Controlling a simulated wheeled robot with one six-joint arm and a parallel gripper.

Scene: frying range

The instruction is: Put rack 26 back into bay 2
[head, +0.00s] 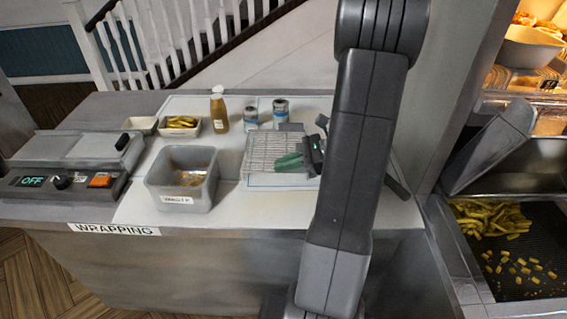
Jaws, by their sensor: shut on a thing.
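A wire rack (268,147) with a green grip (289,162) is at the right part of the white wrapping counter. No number can be read on it, so I cannot tell that it is rack 26. My gripper (311,156) is at the rack's right end, shut on the green grip. The rack is over or on a pale tray-like base (262,180); I cannot tell whether it touches it. My arm hides the area right of the gripper. No bay marked 2 can be made out.
A grey WASTE bin (183,201) stands left of the rack. A sauce bottle (219,112), two canisters (281,111) and a bowl of fries (180,125) are behind. A wrapping machine (78,160) is at left. A fry station (520,250) is at right.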

